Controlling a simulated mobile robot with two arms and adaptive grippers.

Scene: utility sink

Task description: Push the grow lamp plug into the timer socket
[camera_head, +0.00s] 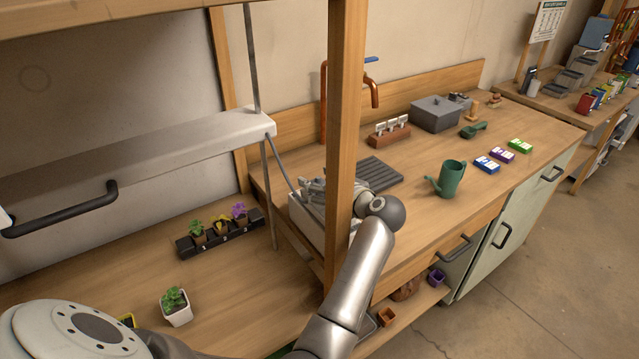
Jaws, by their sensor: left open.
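The grow lamp (190,143) is a long white bar with a dark handle, hung over the lower bench at left. A grey cable (280,165) runs from its right end down towards a pale box (305,225) beside the wooden post. This box may be the timer, but I cannot make out its socket. The post hides part of my wrist. I cannot make out the plug; it may be hidden at the gripper. My right gripper is not in view.
The wooden post (343,130) stands between the gripper and my wrist. Potted seedlings in a black tray (189,252) and a white pot (176,306) stand on the left bench. A green watering can (452,178) and a ribbed grey mat (376,172) are at right.

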